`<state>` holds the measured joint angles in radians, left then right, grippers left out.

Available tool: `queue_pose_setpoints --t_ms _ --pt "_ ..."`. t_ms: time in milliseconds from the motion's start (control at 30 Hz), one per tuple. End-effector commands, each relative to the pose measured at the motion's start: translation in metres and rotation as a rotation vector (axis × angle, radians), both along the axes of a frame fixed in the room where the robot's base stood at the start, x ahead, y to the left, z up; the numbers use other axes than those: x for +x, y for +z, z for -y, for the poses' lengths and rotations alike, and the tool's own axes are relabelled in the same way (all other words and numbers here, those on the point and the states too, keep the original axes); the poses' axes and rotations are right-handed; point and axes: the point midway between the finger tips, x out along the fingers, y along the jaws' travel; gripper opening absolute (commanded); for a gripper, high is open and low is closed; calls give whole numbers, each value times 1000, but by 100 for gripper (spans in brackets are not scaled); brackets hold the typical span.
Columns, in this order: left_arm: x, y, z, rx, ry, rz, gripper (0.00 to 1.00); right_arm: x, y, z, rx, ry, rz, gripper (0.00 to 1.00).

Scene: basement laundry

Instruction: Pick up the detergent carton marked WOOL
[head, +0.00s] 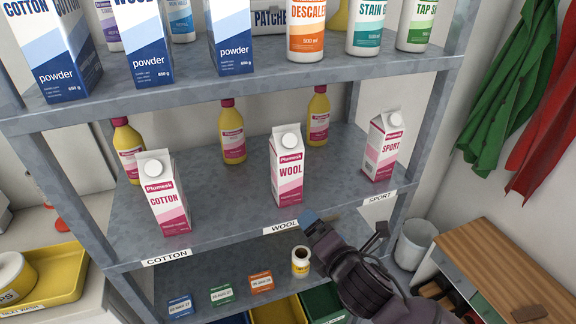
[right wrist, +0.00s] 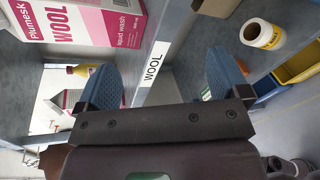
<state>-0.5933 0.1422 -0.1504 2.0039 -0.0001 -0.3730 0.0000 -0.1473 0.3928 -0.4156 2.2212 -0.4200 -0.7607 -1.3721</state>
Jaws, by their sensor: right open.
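The detergent carton marked WOOL (head: 288,182) is white and pink with a round white cap. It stands upright on the middle shelf, between the COTTON carton (head: 168,205) and the SPORT carton (head: 381,150). In the right wrist view the WOOL carton (right wrist: 75,22) lies sideways in the picture at the upper left, beyond the fingers. My right gripper (head: 318,222) is at the shelf's front edge, in front of the WOOL carton and lower than it. Its blue fingers (right wrist: 163,75) are apart, with nothing held between them. My left gripper does not show.
The WOOL label (head: 284,225) is on the shelf edge (head: 225,245). Yellow bottles (head: 233,142) stand behind the cartons. Powder boxes and bottles fill the upper shelf. A wooden bench (head: 500,275) stands at the right.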

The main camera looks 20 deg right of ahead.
Motion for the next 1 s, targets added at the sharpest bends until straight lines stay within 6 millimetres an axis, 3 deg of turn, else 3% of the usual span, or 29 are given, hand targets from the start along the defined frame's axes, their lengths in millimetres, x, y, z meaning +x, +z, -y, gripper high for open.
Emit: queue_pose_setpoints --t_ms 33,200,400,600,1000 --pt "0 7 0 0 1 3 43 6 27 -5 -132 35 49 94" --pt "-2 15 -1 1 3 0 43 17 87 -16 -570 100 171 94" --pt "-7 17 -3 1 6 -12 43 21 133 -23 -916 112 257 94" --pt "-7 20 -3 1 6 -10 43 26 147 -25 -1042 109 283 94" --pt "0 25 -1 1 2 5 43 74 146 -26 -1045 108 283 94"
